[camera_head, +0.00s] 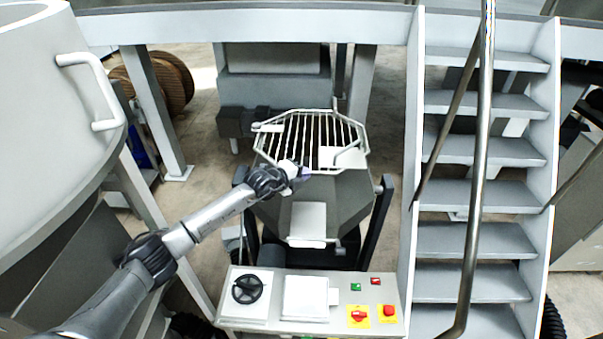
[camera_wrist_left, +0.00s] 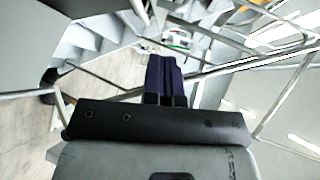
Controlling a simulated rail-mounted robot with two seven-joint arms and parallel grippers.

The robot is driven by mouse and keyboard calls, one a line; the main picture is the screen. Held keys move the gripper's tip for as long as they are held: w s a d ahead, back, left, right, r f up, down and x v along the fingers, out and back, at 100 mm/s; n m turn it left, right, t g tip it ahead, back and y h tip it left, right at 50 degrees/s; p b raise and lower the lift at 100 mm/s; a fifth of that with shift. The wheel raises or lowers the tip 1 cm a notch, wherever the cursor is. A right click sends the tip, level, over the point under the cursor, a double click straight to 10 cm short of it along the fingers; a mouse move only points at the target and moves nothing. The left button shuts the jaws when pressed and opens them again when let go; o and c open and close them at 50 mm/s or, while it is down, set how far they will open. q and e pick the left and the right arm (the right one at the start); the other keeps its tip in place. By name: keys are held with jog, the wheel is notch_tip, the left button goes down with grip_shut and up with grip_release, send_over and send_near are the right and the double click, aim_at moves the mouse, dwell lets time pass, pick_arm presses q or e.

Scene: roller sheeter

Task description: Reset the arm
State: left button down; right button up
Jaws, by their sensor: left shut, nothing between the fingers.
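My left arm reaches in from the lower left in the head view. Its gripper (camera_head: 301,175) is over the near left part of the hopper machine (camera_head: 335,205), close to the barred grate (camera_head: 305,130) on top. In the left wrist view the dark fingers (camera_wrist_left: 164,78) of this gripper are together with nothing seen between them. Whether the gripper touches the machine cannot be told. My right gripper is in neither view.
A control panel (camera_head: 272,318) with a black handwheel (camera_head: 247,289) and coloured buttons stands in front of the machine. A metal staircase (camera_head: 480,150) with a handrail (camera_head: 478,170) is at right. A large pale vessel (camera_head: 45,110) is at left.

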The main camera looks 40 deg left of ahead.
pick_arm(q)
jog(key=shift+s+a+r, duration=0.1)
jog(key=shift+s+r, duration=0.05)
jog(key=shift+s, duration=0.25)
